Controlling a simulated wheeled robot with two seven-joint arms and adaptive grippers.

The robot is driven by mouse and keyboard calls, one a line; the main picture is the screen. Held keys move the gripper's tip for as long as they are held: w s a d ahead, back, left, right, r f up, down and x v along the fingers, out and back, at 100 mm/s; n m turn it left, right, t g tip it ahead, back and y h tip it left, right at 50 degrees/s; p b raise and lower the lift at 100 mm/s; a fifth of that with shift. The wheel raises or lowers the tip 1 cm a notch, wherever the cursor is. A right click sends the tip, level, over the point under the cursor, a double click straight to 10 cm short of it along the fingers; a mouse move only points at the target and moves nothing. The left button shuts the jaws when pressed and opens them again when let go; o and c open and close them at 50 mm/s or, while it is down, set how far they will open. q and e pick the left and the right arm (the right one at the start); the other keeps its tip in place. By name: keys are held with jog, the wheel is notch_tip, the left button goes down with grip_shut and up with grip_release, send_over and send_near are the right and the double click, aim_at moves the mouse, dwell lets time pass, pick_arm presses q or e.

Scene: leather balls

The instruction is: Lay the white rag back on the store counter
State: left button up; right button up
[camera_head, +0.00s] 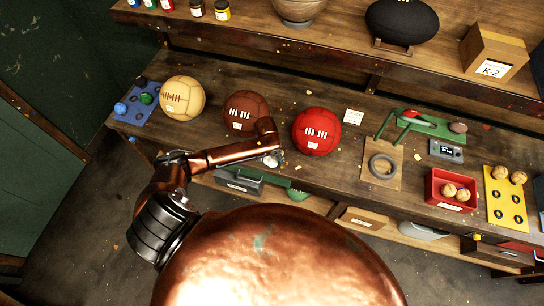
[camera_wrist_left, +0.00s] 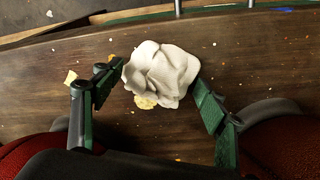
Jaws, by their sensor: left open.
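The white rag (camera_wrist_left: 162,72) is a crumpled bundle at the front of the wooden store counter (camera_wrist_left: 50,80), near its edge. In the wrist view my left gripper (camera_wrist_left: 155,85) is open, with one green-padded finger on each side of the rag. The finger on the left is very close to the rag and the other is at its right side; I cannot tell whether they touch it. In the head view my left gripper (camera_head: 271,150) is over the front of the counter between the brown and red balls, and a small white bit of the rag (camera_head: 277,157) shows there.
A brown ball (camera_head: 246,111) and a red ball (camera_head: 317,131) flank the gripper closely. A cream ball (camera_head: 182,98) sits further left. A ring on a board (camera_head: 383,167) and a red tray (camera_head: 450,190) lie to the right. Crumbs are scattered on the counter.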

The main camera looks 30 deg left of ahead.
aim_at(270, 161)
pick_arm(q)
notch_tip(270, 161, up, 12)
jog(key=s, duration=0.1)
jog(key=shift+s, duration=0.2)
dwell(0.3)
dwell(1.5)
